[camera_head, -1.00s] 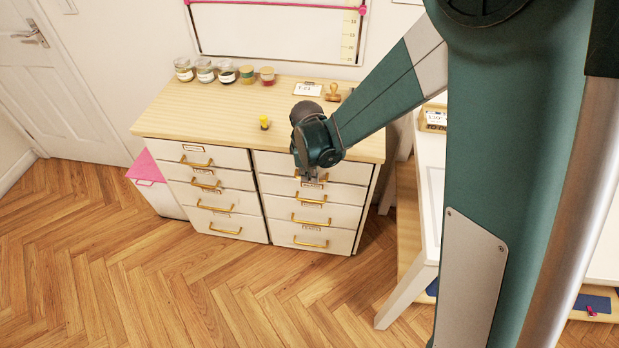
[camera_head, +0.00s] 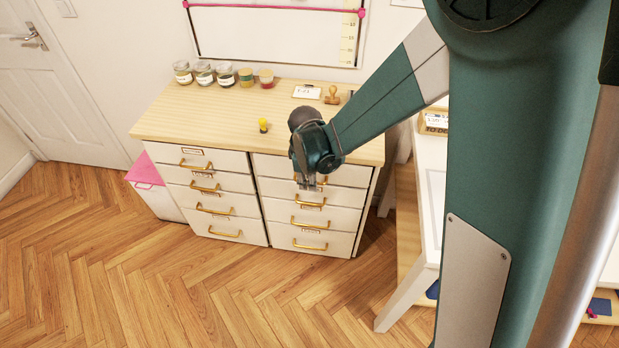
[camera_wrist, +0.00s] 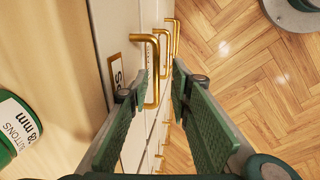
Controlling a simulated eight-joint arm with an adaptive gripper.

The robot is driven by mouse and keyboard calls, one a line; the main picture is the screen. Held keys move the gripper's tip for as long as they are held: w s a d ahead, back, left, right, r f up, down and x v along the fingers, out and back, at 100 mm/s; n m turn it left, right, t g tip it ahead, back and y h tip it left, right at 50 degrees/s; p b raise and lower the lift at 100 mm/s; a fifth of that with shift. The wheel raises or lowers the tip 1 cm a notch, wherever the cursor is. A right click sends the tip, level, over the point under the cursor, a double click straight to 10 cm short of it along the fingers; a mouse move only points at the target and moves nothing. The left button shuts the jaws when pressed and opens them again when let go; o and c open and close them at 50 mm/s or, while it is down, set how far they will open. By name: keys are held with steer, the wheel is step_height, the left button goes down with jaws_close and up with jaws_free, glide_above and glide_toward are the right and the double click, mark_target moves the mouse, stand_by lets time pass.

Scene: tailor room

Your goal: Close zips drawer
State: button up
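A white drawer cabinet (camera_head: 193,158) has two columns of drawers with gold handles and small labels. I cannot read the labels well enough to tell which drawer is zips. My gripper (camera_head: 309,186) is in front of the upper drawers of the right column and partly hides them. In the wrist view my gripper (camera_wrist: 157,88) is open, with a gold handle (camera_wrist: 153,68) between its fingers. The fingers look apart from each other. A label (camera_wrist: 116,73) beside this handle shows only a letter like "S"; the finger covers the rest. The fronts look nearly flush.
Several jars (camera_head: 225,75), a stamp (camera_head: 332,95) and a small yellow item (camera_head: 263,125) stand on the wooden top. A pink-topped bin (camera_head: 145,172) is left of the cabinet. A white table (camera_head: 428,190) stands close on the right. The floor in front is clear.

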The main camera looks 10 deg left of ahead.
steer(key=s+r+p, duration=0.1)
steer(key=s+p, duration=0.1)
steer(key=s, duration=2.7)
steer(key=shift+r, duration=0.35)
steer(key=shift+r, duration=0.1)
steer(key=r, duration=0.2)
steer(key=r+p, duration=0.1)
steer(key=r, duration=0.1)
steer(key=s+a+r+p, duration=0.1)
steer(key=shift+r, duration=0.4)
steer(key=shift+f, duration=0.2)
step_height(320, 180, down, 7)
steer(key=w+b, duration=0.1)
steer(key=b, duration=0.1)
steer(key=shift+w+f+b, duration=0.15)
steer(key=shift+w+b, duration=0.1)
steer(key=shift+b, duration=0.1)
steer(key=shift+c, duration=0.3)
